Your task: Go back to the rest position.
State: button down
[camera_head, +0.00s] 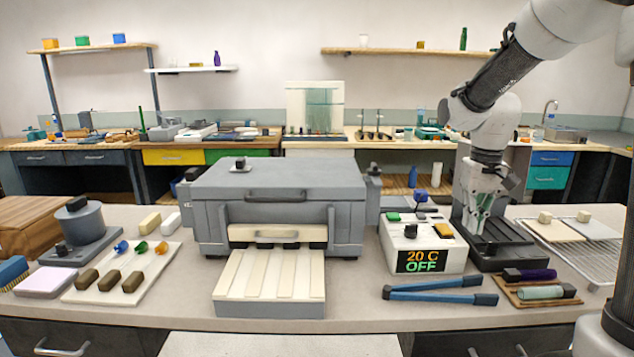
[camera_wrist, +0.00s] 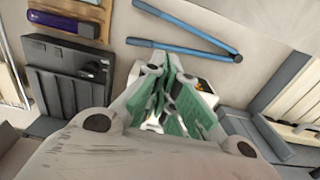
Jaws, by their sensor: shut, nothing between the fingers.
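My gripper (camera_head: 472,226) points down at the right side of the bench, between the white control box and a dark grey stand. It is shut with nothing between its fingers. In the wrist view my gripper (camera_wrist: 172,100) shows its green-lined fingers close together, with the control box partly hidden behind them. The white control box (camera_head: 398,243) has a display reading "20 C OFF" and green, black and yellow buttons on top. The dark grey stand (camera_head: 500,256) is right behind and beside the fingers; I cannot tell whether they touch anything.
A grey furnace (camera_head: 275,185) with a white slatted tray (camera_head: 268,275) stands in the middle. Blue-handled tongs (camera_head: 440,293) lie in front of the control box. A wooden board with rods (camera_head: 535,291) and a wire rack (camera_head: 590,255) are at the right. A white tray (camera_head: 105,290) is left.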

jog(key=s+r+t, duration=0.2)
jog(key=s+r, duration=0.1)
jog(key=s, duration=0.8)
jog(key=s+d+r+t, duration=0.1)
jog(key=s+r, duration=0.3)
jog(key=s, duration=0.7)
jog(key=shift+t, duration=0.7)
jog(key=shift+d+r, duration=0.1)
jog(key=shift+d, duration=0.05)
